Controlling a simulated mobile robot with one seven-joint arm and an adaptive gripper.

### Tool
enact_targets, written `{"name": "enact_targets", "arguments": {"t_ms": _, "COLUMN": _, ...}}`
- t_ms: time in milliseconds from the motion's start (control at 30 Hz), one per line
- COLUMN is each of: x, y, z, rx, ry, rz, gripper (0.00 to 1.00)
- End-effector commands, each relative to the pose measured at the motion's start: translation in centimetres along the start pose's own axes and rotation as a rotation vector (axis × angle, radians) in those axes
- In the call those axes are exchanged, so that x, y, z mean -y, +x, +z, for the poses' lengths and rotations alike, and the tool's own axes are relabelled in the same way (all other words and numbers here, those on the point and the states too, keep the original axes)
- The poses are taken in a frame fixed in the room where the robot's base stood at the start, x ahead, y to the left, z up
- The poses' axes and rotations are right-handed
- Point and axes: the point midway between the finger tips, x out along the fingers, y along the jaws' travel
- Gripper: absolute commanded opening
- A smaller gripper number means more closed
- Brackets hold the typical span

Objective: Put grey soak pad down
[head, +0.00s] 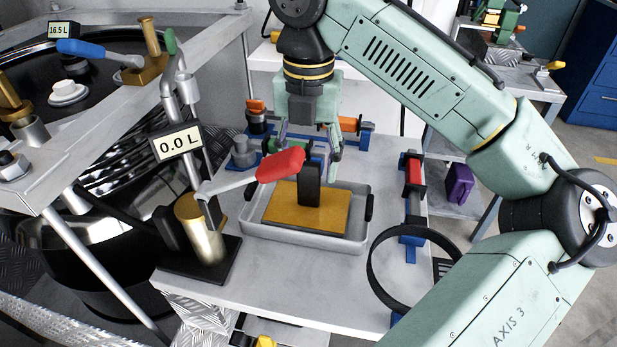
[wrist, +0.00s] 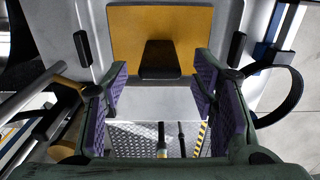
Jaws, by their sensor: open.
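A flat mustard-yellow pad (head: 285,214) with an upright dark grey handle (head: 310,186) lies in a shallow light-grey tray (head: 300,236). I see no pad with a grey face. My gripper (head: 309,152) points down over the back of the tray, its fingers around the top of the handle's place in the head view. In the wrist view my gripper (wrist: 159,84) is open, with purple-lined fingers apart and nothing between them. There the handle (wrist: 159,60) shows ahead of the fingertips, apart from both.
A red-gripped lever (head: 282,165) on a brass valve crosses in front of the tray, beside a "0.0 L" display (head: 178,144). A black hoop (head: 374,266) stands at the table's right front. Clamps (head: 413,200) stand right and behind. The front of the table (head: 290,285) is clear.

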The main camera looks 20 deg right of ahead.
Motion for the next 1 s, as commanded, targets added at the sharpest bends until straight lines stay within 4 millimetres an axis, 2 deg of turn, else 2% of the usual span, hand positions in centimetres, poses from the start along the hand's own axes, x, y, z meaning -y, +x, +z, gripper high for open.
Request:
{"name": "enact_targets", "arguments": {"t_ms": 33, "x": 0.0, "y": -1.3, "z": 0.1, "rx": 0.003, "ry": 0.003, "rz": -0.002, "gripper": 0.53}}
{"name": "enact_targets", "arguments": {"t_ms": 100, "x": 0.0, "y": -2.5, "z": 0.0, "rx": 0.003, "ry": 0.002, "rz": -0.001, "gripper": 0.53}}
{"name": "enact_targets", "arguments": {"t_ms": 300, "x": 0.0, "y": -4.4, "z": 0.0, "rx": 0.001, "ry": 0.000, "rz": 0.000, "gripper": 0.53}}
{"name": "enact_targets", "arguments": {"t_ms": 1000, "x": 0.0, "y": -4.6, "z": 0.0, "rx": 0.000, "ry": 0.000, "rz": 0.001, "gripper": 0.53}}
